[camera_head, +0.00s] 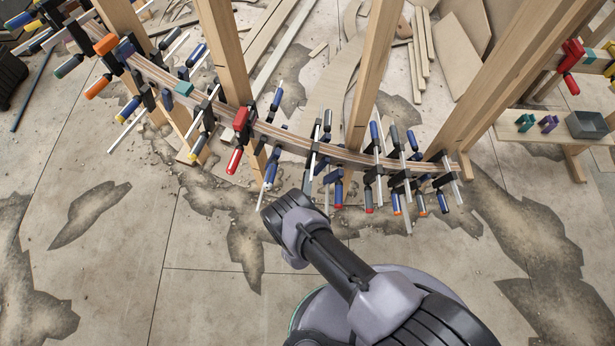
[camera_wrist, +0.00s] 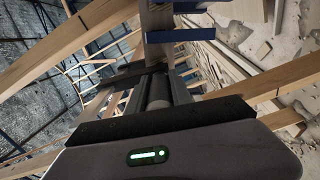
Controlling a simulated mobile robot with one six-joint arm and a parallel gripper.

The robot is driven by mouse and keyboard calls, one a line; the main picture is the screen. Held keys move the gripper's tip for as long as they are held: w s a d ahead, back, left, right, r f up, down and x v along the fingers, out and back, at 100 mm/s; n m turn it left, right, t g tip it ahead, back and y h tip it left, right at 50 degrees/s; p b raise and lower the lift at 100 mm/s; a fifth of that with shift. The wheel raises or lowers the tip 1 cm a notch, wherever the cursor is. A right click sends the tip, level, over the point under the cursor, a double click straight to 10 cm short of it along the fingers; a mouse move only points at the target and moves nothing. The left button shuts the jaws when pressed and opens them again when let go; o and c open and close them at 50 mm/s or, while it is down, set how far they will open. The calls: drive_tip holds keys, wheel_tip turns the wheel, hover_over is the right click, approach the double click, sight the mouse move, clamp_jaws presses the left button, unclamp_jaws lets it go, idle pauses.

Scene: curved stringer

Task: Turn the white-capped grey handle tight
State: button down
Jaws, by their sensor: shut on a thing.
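In the wrist view, my gripper (camera_wrist: 158,82) is shut around a grey cylindrical handle (camera_wrist: 157,95), which lies between its dark jaws. A white cap cannot be made out on it. A metal bar and blue clamp parts (camera_wrist: 180,35) stand beyond the jaws. In the head view, my wrist is in front of the curved laminated stringer (camera_head: 345,154), close to the clamps at its middle. My jaws and the held handle are hidden there behind my own arm.
Many bar clamps with blue, orange, red and grey handles crowd the stringer on both sides. Upright timber posts (camera_head: 376,70) hold it. A low bench (camera_head: 545,135) with a grey bin (camera_head: 587,125) stands at the right. The cracked floor in front is clear.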

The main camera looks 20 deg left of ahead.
drive_tip(key=m+p, duration=0.1)
drive_tip(key=m, duration=0.3)
drive_tip(key=shift+m, duration=0.3)
drive_tip(key=shift+f+m, duration=0.1)
drive_tip(key=shift+m, duration=1.7)
drive_tip(key=c, duration=1.1)
unclamp_jaws()
drive_tip(key=shift+c, duration=0.2)
drive_tip(key=s+d+b, duration=0.1)
drive_tip(key=s+d, duration=0.1)
drive_tip(key=s, duration=1.5)
drive_tip(key=shift+s+d, duration=0.15)
drive_tip(key=shift+s, duration=0.05)
